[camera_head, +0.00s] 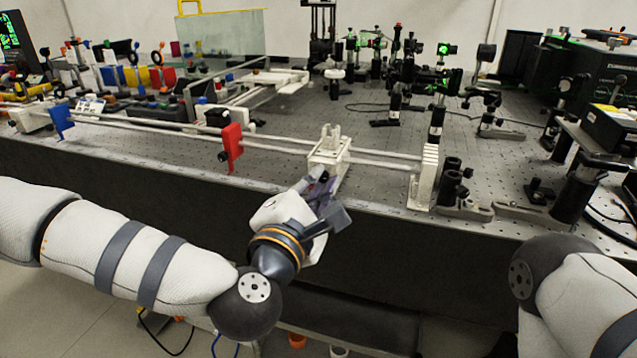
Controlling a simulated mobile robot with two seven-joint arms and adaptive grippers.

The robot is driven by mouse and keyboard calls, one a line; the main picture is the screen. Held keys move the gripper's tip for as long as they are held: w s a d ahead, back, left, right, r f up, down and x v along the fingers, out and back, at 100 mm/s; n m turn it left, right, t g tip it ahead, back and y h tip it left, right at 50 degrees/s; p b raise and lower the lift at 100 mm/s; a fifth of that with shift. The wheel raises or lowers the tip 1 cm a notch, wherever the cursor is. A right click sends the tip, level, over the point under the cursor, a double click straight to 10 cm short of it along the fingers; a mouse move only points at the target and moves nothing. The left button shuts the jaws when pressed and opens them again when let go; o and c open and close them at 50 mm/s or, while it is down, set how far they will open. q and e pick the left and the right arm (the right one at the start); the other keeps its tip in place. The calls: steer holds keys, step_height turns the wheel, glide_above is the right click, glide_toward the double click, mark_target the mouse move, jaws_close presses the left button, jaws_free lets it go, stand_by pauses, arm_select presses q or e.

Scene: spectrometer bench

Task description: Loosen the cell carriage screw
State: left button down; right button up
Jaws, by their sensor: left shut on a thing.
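The white cell carriage (328,152) sits on the pair of pale rails (385,158) near the bench's front edge, with a small forked holder on top. My left gripper (318,180) reaches up to the carriage's front face from below and in front. It is shut on the cell carriage screw, a small dark knob (316,172) at that face, mostly hidden by the fingers. How far the screw is turned cannot be told. My right arm shows only in part at the lower right, and its gripper is out of the picture.
A red plate (231,146) and a blue plate (61,121) stand on the rails to the left. A white end block (423,178) holds the rails at the right. Dark optic posts (450,180) crowd beside it.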

arm_select(q)
steer(key=shift+f, duration=0.1)
steer(key=c, duration=1.6)
jaws_free()
steer(key=shift+s, duration=0.1)
